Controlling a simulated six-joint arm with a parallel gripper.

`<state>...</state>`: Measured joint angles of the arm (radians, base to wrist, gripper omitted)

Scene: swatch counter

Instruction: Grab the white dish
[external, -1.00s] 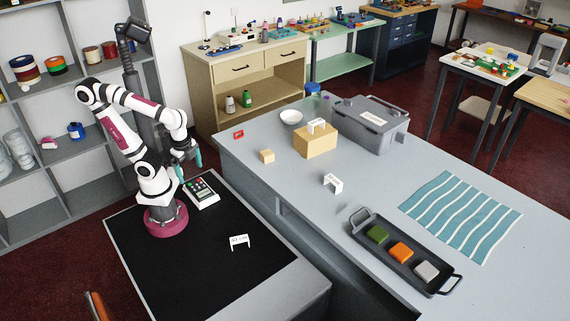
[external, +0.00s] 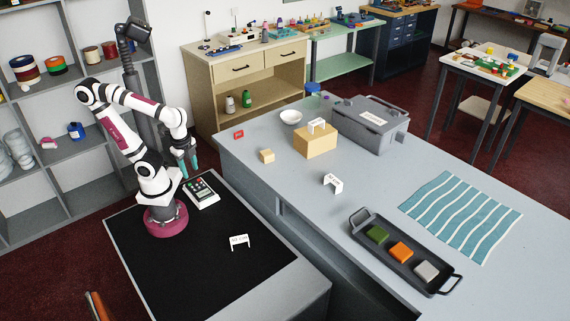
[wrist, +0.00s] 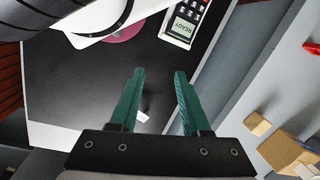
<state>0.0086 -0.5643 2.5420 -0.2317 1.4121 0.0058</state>
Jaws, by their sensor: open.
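The white dish (external: 291,117) is a small round bowl standing upright on the grey counter (external: 240,171), near its far left end in the external view. It does not show in the wrist view. My gripper (external: 190,169) has teal fingers and hangs pointing down, left of the counter and well apart from the dish. In the wrist view my gripper (wrist: 160,74) is open and empty, with the black mat of my base table below it.
A red tag (external: 238,134), a small wooden block (external: 267,156), a larger wooden box (external: 317,144) and a grey lidded case (external: 367,127) stand near the dish. A black tray (external: 375,256) and a striped cloth (external: 460,215) lie farther right. A keypad device (external: 201,191) sits below my gripper.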

